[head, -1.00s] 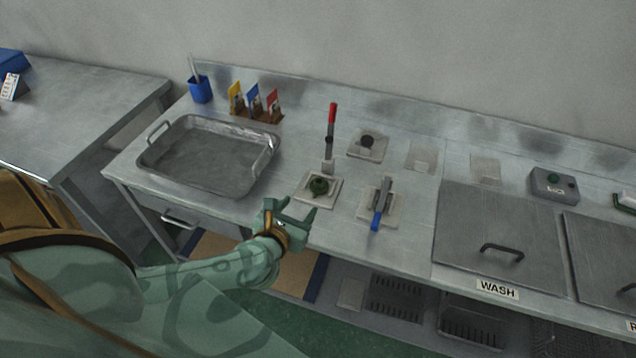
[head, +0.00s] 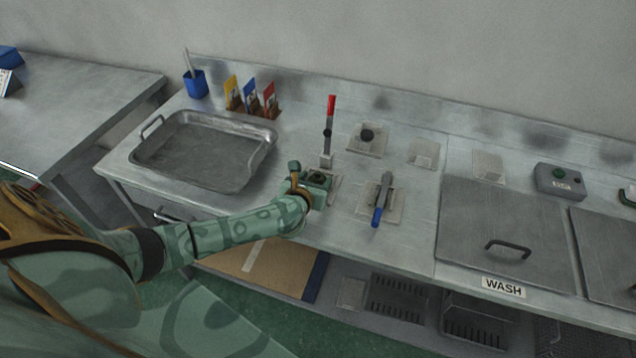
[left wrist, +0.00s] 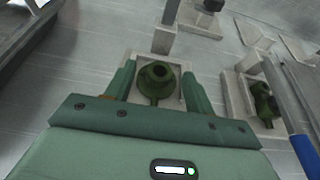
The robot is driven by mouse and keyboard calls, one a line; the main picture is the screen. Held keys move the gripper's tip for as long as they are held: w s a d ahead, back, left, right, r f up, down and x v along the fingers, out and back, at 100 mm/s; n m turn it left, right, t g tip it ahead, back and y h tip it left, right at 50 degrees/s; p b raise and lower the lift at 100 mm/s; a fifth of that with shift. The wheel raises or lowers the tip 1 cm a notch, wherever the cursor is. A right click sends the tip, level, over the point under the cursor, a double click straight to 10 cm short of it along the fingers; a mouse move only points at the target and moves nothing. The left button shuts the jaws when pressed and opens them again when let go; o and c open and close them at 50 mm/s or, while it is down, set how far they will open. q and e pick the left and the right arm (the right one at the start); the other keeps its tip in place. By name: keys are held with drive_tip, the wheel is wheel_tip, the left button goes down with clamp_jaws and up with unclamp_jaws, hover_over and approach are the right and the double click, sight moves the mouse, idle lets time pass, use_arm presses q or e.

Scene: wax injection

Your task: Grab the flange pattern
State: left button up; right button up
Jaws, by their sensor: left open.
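A dark green flanged piece with a round hole in its top, which looks like the flange pattern (left wrist: 157,82), sits upright on a pale square plate in the left wrist view. My left gripper (left wrist: 159,70) is open, with one finger on each side of the piece and visible gaps between. In the head view my left gripper (head: 312,185) is over that plate and hides most of the piece. My right gripper is not in view.
A red-handled upright lever (head: 329,130) stands just behind the plate. A blue-handled clamp (head: 380,205) lies to the right, with another green piece (left wrist: 265,103) by it. A metal tray (head: 160,170) is to the left. A black knob (head: 367,134) sits behind.

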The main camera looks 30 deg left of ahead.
use_arm(q)
drive_tip(key=shift+w+a+f, duration=0.1)
drive_tip(key=shift+w+f, duration=0.15)
drive_tip(key=shift+w, duration=0.25)
drive_tip(key=shift+s+r, duration=0.1)
drive_tip(key=shift+c, duration=0.6)
drive_tip(key=c, duration=0.9)
drive_tip(key=shift+r, duration=0.1)
